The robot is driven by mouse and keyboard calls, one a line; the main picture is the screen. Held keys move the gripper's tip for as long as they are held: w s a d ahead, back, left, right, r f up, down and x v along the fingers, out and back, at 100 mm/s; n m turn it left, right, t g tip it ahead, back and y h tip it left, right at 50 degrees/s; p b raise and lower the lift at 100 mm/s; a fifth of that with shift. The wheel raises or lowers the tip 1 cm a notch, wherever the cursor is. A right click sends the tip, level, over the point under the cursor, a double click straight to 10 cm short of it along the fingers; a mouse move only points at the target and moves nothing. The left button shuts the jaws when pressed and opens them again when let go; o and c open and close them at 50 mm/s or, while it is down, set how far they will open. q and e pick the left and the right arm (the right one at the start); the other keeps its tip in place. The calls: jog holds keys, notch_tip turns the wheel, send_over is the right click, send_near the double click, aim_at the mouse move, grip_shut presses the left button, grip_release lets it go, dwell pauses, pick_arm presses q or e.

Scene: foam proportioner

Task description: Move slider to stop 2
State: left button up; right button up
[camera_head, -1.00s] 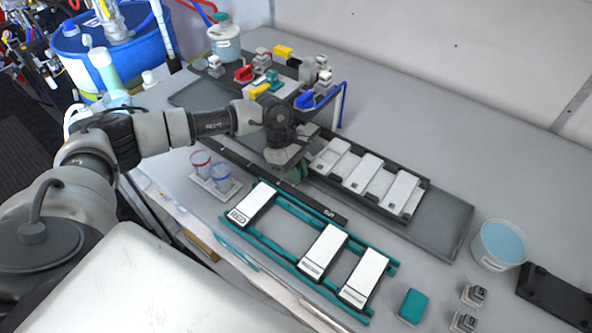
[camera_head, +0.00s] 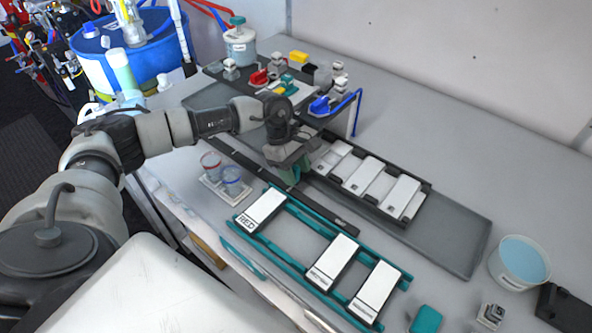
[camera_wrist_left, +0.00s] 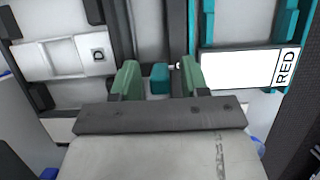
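A dark rail (camera_head: 325,211) runs diagonally across the bench between the teal frame and the tray of white plates. A small teal block (camera_wrist_left: 160,78), which looks like the slider, sits on the rail in the left wrist view. My left gripper (camera_head: 290,178) is over the rail. Its green fingers (camera_wrist_left: 160,80) are open, one on each side of the teal block, with visible gaps between. In the head view the gripper hides the block. I cannot read any stop marks on the rail. My right gripper is not in view.
A teal frame (camera_head: 290,240) with white plates, one marked RED, lies in front of the rail. A dark tray (camera_head: 455,235) with white plates lies behind. Two small cups (camera_head: 231,180) stand left of the gripper. A blue-handled part (camera_head: 320,105) stands behind the arm.

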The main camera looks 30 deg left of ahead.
pick_arm(q)
jog(key=shift+w+a+r, duration=0.1)
jog(key=shift+a+r, duration=0.05)
jog(key=shift+r, duration=0.3)
jog(key=b+v, duration=0.3)
jog(key=v, duration=0.6)
jog(key=shift+a+r, duration=0.2)
jog(key=shift+r, duration=0.2)
